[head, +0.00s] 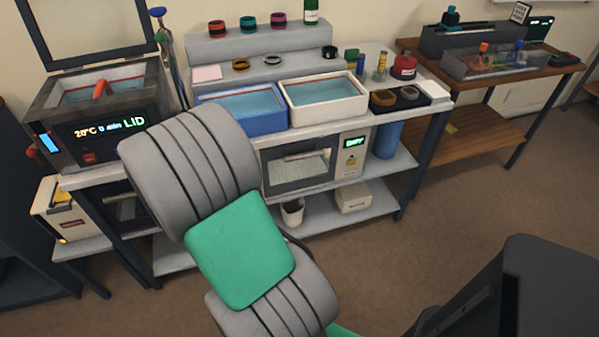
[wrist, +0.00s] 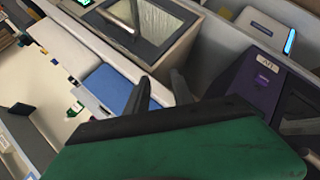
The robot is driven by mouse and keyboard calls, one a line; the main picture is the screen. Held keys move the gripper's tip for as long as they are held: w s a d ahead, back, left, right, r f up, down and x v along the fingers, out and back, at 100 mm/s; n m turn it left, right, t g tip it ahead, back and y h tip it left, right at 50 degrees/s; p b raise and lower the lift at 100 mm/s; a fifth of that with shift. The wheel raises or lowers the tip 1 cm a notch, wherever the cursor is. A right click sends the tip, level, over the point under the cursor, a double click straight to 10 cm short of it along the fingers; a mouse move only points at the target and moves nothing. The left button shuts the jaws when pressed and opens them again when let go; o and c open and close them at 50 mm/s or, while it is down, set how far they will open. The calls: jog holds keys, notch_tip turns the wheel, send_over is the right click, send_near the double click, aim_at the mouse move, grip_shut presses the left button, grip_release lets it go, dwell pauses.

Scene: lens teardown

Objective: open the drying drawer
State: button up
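The drying drawer (head: 297,170) is a grey unit with a glass front and a pale bar handle (head: 306,155), under the worktop in the head view. Its front looks closed, and a green display (head: 355,142) glows to its right. The glass front also shows at the top of the wrist view (wrist: 158,22), tilted. My arm covers the drawer's left side in the head view, and my gripper is hidden there. In the wrist view my gripper (wrist: 158,88) shows two dark fingers apart with nothing clearly between them. The fingertips are short of the drawer front.
A blue tub (head: 243,108) and a white tub (head: 325,100) of liquid stand on the worktop above. A white cup (head: 292,212) and a pale box (head: 353,196) sit on the lower shelf. A blue bin (head: 387,139) stands right of the drawer. Brown floor is free in front.

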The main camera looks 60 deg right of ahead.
aim_at(302, 158)
jog(key=s+d+f+n+h+b, duration=0.1)
jog(key=s+d+f+h, duration=0.1)
jog(key=d, duration=0.4)
jog(key=s+d+f+n+g+h+b, duration=0.1)
jog(key=s+d+f+n+h+b, duration=0.1)
jog(key=s+d+f, duration=0.2)
jog(key=s+d+f+n+g+h+b, duration=0.1)
jog(key=s+d+f, duration=0.3)
jog(key=d, duration=0.6)
jog(key=shift+s+d+h, duration=0.1)
jog(key=shift+d+h, duration=0.1)
jog(key=shift+h, duration=0.3)
jog(key=shift+d, duration=0.25)
jog(key=shift+c, duration=0.3)
grip_shut()
jog(key=shift+n, duration=0.3)
